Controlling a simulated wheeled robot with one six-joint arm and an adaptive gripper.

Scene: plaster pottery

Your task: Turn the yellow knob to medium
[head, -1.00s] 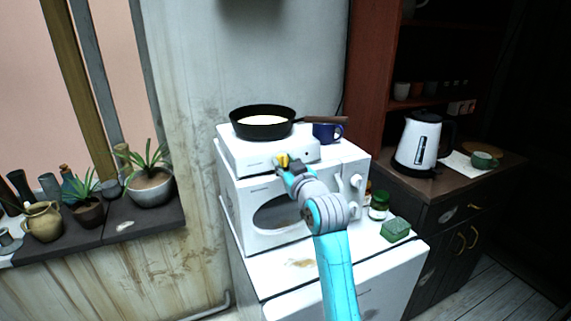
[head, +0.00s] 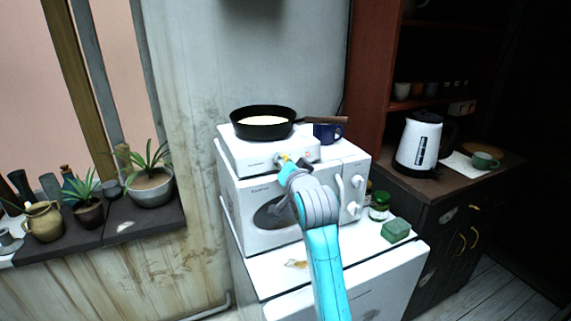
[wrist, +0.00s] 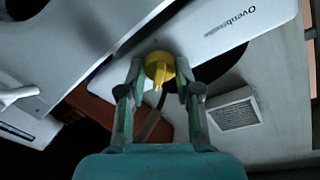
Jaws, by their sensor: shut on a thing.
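The yellow knob (head: 284,157) is on the front of the white hot plate (head: 240,160), mostly hidden behind my gripper (head: 291,164) in the head view. In the wrist view the yellow knob (wrist: 158,68) sits between the two fingers of my gripper (wrist: 159,82), and its narrow ridge points down in the picture. My gripper is shut on the knob. I cannot read any setting marks around the knob. A black pan (head: 263,123) with pale contents stands on the hot plate.
The hot plate rests on a white microwave oven (head: 250,196) with its own white knobs on the right. A blue mug (head: 328,132) stands right of the pan under its handle. A jar (head: 379,206) and green box (head: 396,230) lie at right. A kettle (head: 421,145) stands on the dark cabinet.

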